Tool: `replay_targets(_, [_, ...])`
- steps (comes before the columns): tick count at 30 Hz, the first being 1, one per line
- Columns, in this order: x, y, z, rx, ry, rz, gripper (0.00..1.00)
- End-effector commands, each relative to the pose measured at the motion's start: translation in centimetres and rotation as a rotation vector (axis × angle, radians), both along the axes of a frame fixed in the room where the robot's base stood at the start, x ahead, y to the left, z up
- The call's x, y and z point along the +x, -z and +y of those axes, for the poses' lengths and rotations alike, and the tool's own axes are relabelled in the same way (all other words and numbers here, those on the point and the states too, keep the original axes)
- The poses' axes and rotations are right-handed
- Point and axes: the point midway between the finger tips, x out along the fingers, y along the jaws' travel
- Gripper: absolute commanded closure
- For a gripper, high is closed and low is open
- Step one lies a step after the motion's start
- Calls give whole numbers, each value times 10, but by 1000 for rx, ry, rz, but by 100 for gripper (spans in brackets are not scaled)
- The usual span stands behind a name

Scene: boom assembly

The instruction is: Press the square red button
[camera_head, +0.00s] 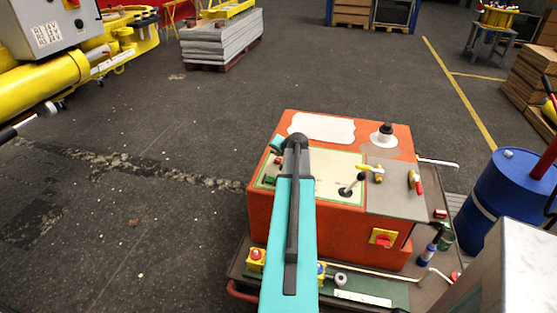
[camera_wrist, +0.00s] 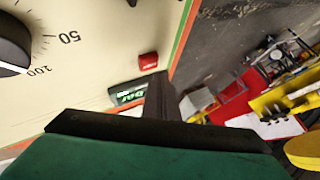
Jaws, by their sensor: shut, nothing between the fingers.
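A small square red button (camera_wrist: 148,60) sits on the cream control panel (camera_wrist: 85,45) in the wrist view, beside a green-lit display (camera_wrist: 130,92). My gripper (camera_wrist: 157,80) is shut and empty. Its dark fingertip appears close to the button's lower right side in the picture; a gap or contact cannot be told. In the head view my teal arm reaches over the orange machine (camera_head: 350,222), and my gripper (camera_head: 277,146) is small and partly hidden at the panel's left edge.
The panel also carries a black dial (camera_wrist: 12,45) and a lever (camera_head: 352,184). A red switch on a yellow plate (camera_head: 383,238) is on the machine's front. A yellow box with a red knob (camera_head: 256,257) stands at the front left. A blue barrel (camera_head: 500,195) stands right.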

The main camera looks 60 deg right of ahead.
Motion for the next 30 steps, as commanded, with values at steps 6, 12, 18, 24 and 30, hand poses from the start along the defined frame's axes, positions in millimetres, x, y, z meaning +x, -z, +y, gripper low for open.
replay_targets(6, [0, 0, 0, 0, 0, 0, 100])
replay_targets(12, [-1, 3, 0, 0, 0, 0, 100])
replay_targets(18, [-2, 8, 0, 0, 0, 0, 100])
replay_targets(24, [-2, 8, 0, 0, 0, 0, 100])
replay_targets(30, [-2, 8, 0, 0, 0, 0, 100])
